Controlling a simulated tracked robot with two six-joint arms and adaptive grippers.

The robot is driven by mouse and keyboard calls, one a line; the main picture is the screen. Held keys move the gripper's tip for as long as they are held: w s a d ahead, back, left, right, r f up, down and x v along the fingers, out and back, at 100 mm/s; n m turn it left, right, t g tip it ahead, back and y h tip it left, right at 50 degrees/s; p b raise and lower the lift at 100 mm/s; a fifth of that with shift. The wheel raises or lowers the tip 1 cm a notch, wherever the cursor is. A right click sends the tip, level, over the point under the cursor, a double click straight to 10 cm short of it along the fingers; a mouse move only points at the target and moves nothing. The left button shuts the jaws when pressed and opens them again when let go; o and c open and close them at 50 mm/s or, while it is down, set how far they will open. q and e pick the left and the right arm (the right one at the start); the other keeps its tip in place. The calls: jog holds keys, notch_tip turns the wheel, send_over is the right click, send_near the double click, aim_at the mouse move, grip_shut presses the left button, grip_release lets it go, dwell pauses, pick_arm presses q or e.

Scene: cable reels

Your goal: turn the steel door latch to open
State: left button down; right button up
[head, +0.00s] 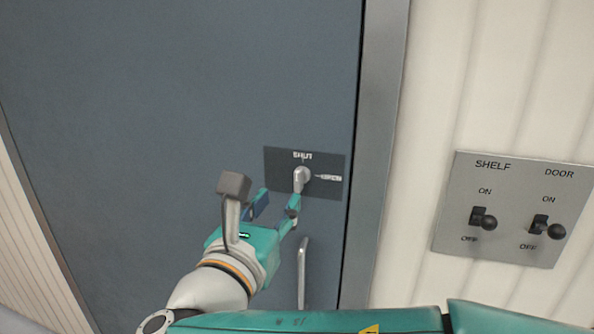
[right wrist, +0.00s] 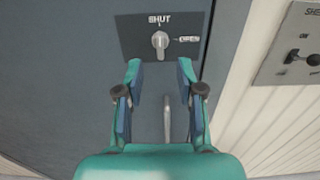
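The steel latch (head: 301,177) is a small light-grey knob on a dark plate (head: 272,166) on the blue-grey door (head: 180,90). In the right wrist view the latch (right wrist: 160,41) stands roughly upright, in line with the SHUT mark above it; OPEN is marked to its right. My right gripper (head: 279,198) is open and empty in front of the door, close to the plate. In the right wrist view its fingers (right wrist: 160,70) are spread just below the latch, one to each side, with a gap between them. My left gripper is not in view.
A vertical door handle (head: 303,272) is below the latch. The door frame (head: 376,150) runs along the right. On the pale wall a switch panel (head: 510,205) carries SHELF and DOOR switches, each with a black knob.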

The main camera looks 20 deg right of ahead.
aim_at(297, 174)
jog(key=p+x, duration=0.2)
jog(key=x, duration=0.8)
jog(key=shift+w+d, duration=0.25)
jog(key=shift+w, duration=0.1)
grip_shut()
jog(key=shift+f, duration=0.1)
